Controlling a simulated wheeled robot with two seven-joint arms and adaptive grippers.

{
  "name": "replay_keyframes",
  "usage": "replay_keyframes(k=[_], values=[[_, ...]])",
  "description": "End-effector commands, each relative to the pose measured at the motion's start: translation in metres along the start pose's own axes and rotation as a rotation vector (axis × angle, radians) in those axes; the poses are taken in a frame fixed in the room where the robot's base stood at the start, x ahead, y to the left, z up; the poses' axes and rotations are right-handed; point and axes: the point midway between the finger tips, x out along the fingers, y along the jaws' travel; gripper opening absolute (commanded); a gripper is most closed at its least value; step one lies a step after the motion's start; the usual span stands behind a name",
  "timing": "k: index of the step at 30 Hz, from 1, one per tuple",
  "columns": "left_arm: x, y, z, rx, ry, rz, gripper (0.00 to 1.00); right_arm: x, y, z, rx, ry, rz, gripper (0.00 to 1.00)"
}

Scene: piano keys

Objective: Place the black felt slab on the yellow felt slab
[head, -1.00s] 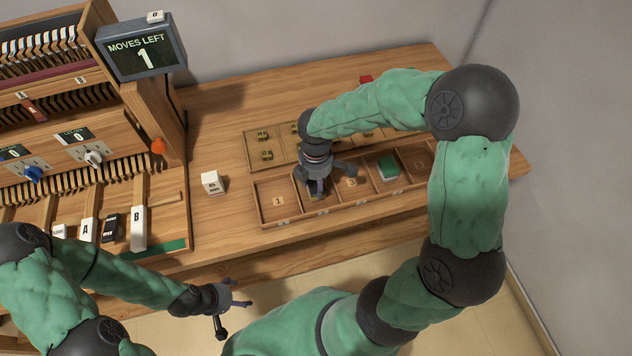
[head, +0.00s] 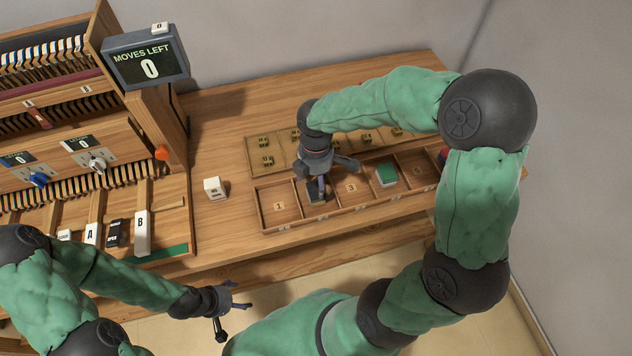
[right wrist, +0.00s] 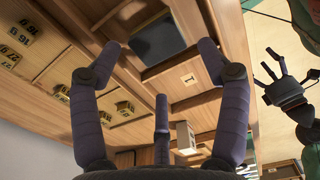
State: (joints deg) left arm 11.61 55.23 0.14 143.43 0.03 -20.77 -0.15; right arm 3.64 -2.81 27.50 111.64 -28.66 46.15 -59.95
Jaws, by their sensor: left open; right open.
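The black felt slab (head: 315,198) lies in the second compartment of the wooden tray (head: 283,226), below my right gripper (head: 325,188). In the right wrist view the dark slab (right wrist: 158,42) lies flat in the compartment beside the one marked 1. My right gripper (right wrist: 160,75) is open and empty, with its fingers spread above the slab and apart from it. No yellow felt slab can be made out; whether one lies under the black slab I cannot tell. My left gripper (head: 240,297) is open and empty in front of the table edge.
A green slab (head: 387,175) lies in the fourth compartment. Compartments 1 and 3 look empty. A small white block (head: 214,188) stands left of the tray. The screen (head: 148,62) reads moves left 0. The piano-key model fills the left.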

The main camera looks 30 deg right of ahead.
Motion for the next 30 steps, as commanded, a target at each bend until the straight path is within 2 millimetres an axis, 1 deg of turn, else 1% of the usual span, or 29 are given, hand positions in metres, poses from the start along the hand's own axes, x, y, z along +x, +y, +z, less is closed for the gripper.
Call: replay_keyframes(k=[1, 6, 9, 12, 17, 30], values=[[-0.008, 0.003, 0.000, 0.000, 0.000, 0.000, 0.76, -0.016, 0.001, -0.001, 0.000, 0.001, 0.004, 0.76], [-0.018, 0.006, 0.001, 0.000, 0.000, 0.000, 0.76, -0.046, 0.001, 0.000, 0.000, 0.001, 0.003, 0.76], [-0.021, 0.008, 0.001, 0.000, 0.000, 0.000, 0.76, -0.058, 0.000, 0.000, 0.000, 0.001, 0.001, 0.76], [-0.024, 0.008, 0.001, 0.000, 0.000, 0.000, 0.76, -0.066, 0.000, -0.001, -0.001, 0.001, 0.000, 0.76], [-0.024, 0.009, 0.001, 0.000, 0.000, 0.000, 0.76, -0.070, 0.000, 0.000, -0.001, 0.000, -0.001, 0.76], [-0.024, 0.009, 0.001, 0.000, 0.000, 0.000, 0.76, -0.070, 0.000, 0.000, 0.000, 0.000, -0.001, 0.76]])
